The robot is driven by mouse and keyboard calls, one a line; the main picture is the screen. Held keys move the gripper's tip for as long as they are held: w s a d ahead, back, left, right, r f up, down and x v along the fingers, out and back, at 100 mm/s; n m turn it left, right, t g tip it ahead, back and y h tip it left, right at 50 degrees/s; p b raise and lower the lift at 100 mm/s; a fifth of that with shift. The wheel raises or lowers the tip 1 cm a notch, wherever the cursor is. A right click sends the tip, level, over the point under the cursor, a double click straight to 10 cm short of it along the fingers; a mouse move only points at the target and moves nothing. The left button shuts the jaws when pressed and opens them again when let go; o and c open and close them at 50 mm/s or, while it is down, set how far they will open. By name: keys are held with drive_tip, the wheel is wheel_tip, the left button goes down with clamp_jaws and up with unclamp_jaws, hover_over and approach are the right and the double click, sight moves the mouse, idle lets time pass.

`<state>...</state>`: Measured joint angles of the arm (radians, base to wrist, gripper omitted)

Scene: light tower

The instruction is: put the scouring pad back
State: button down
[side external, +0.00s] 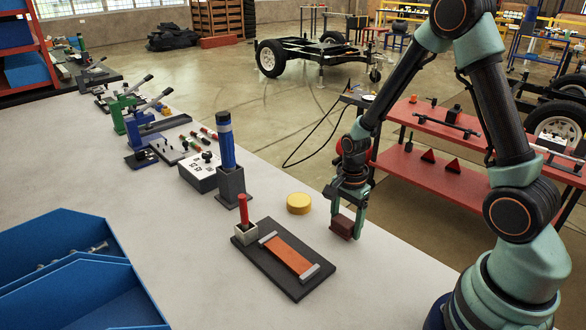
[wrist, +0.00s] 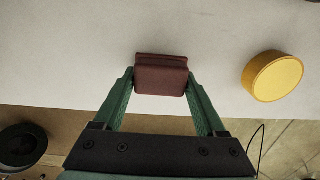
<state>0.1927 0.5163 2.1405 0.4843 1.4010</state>
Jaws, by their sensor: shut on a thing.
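The scouring pad (side external: 342,229) is a small dark reddish-brown block. My gripper (side external: 346,222) points down and is shut on it near the table's right edge. In the wrist view the pad (wrist: 162,78) sits between the two green fingertips, one finger against each side. Whether its underside touches the table is hard to tell. A dark board (side external: 318,270) lies to the left of the pad in the side view. It bears an orange strip (side external: 288,254) between two grey bars, and a pale square cup (side external: 245,235) with a red-handled tool (side external: 243,210) standing in it.
A yellow round puck (side external: 299,203) lies between the board and the table edge; it also shows in the wrist view (wrist: 272,76). A tall blue cylinder (side external: 226,140) stands in a grey holder behind the board. Blue bins (side external: 70,265) are at the left. The table front is clear.

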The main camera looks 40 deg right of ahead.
drive_tip(key=shift+f, duration=0.65)
unclamp_jaws()
wheel_tip(320, 180, up, 13)
wheel_tip(320, 180, up, 6)
drive_tip(key=r+n+t, duration=0.1)
drive_tip(key=n+t, duration=0.1)
drive_tip(key=n, duration=0.5)
hover_over(346, 220)
drive_tip(key=s+a, duration=0.1)
drive_tip(key=a, duration=0.2)
drive_tip(key=s+a+r+n+t, duration=0.3)
drive_tip(key=s+r+n, duration=0.1)
drive_tip(key=n, duration=0.7)
drive_tip(key=shift+s+a+r+t, duration=0.15)
drive_tip(key=shift+s+r+t, duration=0.15)
drive_tip(key=shift+r, duration=0.55)
